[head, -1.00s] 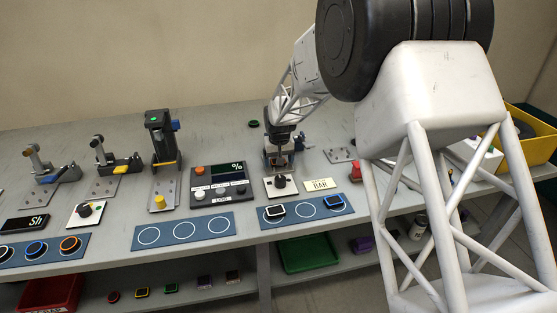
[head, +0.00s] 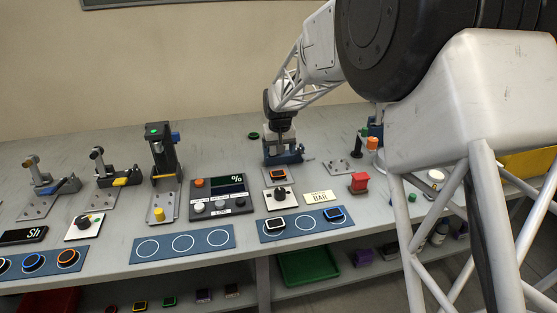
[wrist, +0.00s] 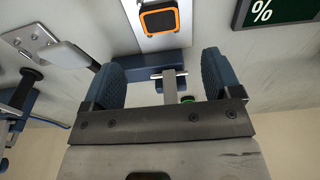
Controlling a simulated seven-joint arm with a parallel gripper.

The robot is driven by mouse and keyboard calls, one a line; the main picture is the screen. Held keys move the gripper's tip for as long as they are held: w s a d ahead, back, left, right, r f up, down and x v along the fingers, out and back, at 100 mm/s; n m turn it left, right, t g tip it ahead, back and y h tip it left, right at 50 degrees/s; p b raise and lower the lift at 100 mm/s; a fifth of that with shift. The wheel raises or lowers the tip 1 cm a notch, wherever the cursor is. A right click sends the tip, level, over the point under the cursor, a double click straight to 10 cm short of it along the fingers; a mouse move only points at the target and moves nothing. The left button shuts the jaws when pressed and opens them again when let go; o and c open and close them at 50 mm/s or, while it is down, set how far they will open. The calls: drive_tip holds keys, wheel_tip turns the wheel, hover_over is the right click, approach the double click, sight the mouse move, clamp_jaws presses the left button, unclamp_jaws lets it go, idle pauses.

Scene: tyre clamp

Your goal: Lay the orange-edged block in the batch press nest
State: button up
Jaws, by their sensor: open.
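The orange-edged block (head: 278,174), dark on top, lies on the metal plate (head: 279,187) in front of a blue clamp (head: 270,154). My gripper (head: 281,141) is above the clamp, behind the block. Its two blue-padded fingers (wrist: 162,72) are wide apart with no block between them. The block is apart from the fingers. I cannot tell how closely the block sits in a nest.
A knob box (head: 281,198) and BAR label (head: 319,197) stand in front of the clamp. A blue mat (head: 305,222) holds two edged blocks. A black press (head: 162,150) and percent display panel (head: 218,195) stand left, a red block (head: 358,183) right. The table behind is mostly clear.

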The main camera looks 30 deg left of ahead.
drive_tip(key=shift+s+d+r, duration=0.1)
drive_tip(key=shift+r, duration=0.95)
drive_tip(key=s+d+r+m, duration=0.15)
drive_tip(key=d+r, duration=0.35)
drive_tip(key=d, duration=0.8)
drive_tip(key=s+d+r+m, duration=0.1)
drive_tip(key=s+d+r, duration=0.25)
drive_tip(key=d, duration=0.85)
drive_tip(key=s+d+r+m, duration=0.2)
drive_tip(key=d+r, duration=0.4)
drive_tip(key=d, duration=0.7)
drive_tip(key=s+d+m+t, duration=0.1)
drive_tip(key=s+d+m, duration=0.1)
drive_tip(key=s+d, duration=1.2)
drive_tip(key=s+d+f+m+h, duration=0.1)
drive_tip(key=s+d+f, duration=0.3)
drive_tip(key=s+d, duration=0.8)
drive_tip(key=s+m, duration=0.1)
drive_tip(key=s, duration=0.2)
drive_tip(key=shift+s+d+m+t, duration=0.15)
drive_tip(key=shift+s+m+t, duration=0.1)
drive_tip(key=shift+m+t, duration=0.1)
drive_tip(key=shift+f, duration=0.1)
drive_tip(key=shift+c, duration=0.2)
